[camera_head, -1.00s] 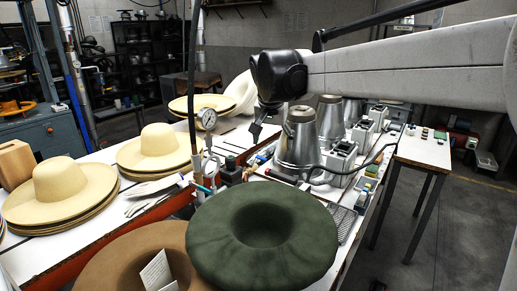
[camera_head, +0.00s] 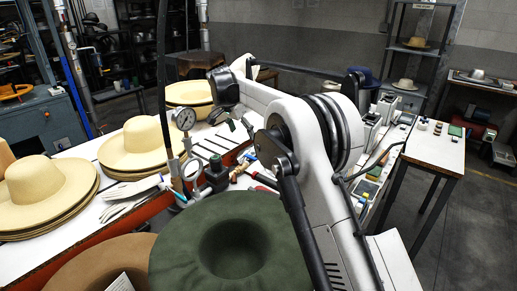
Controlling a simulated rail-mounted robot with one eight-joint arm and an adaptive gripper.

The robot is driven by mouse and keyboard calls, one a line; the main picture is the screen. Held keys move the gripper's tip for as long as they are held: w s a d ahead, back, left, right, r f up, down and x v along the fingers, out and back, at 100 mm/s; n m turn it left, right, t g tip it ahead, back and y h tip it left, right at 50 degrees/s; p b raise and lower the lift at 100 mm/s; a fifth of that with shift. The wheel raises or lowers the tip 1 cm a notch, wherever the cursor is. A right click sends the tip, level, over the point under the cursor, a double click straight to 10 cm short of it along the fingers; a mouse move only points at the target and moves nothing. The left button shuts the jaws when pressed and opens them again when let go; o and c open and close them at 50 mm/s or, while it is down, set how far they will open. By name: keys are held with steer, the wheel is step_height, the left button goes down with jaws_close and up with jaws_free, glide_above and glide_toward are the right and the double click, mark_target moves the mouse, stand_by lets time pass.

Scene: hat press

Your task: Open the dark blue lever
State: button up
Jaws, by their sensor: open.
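I cannot clearly pick out the dark blue lever. Small valves and handles cluster by the pressure gauge (camera_head: 184,119) on the near table. A dark valve body (camera_head: 216,170) stands there, and a blue-tipped handle (camera_head: 166,187) lies to its left. My gripper (camera_head: 239,124) is small in view, above the table just right of the gauge. It is open, with its dark fingers apart and nothing seen between them. It appears clear of the valves, though its depth is hard to judge. My arm hides part of the table to the right.
A green felt hat (camera_head: 185,255) fills the near foreground beside a brown one (camera_head: 80,270). Stacks of straw hats (camera_head: 45,185) stand on the left. A small white table (camera_head: 432,150) with little items is at right, with open floor beyond.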

mark_target(251, 156)
steer(key=x, duration=1.5)
steer(key=shift+w+a+p, duration=0.25)
steer(key=shift+w+p, duration=0.05)
steer(key=shift+w, duration=0.05)
steer(key=shift+r, duration=0.1)
steer(key=shift+c, duration=0.2)
steer(key=c, duration=1.7)
steer(key=shift+o, duration=0.2)
steer(key=shift+s+a, duration=0.1)
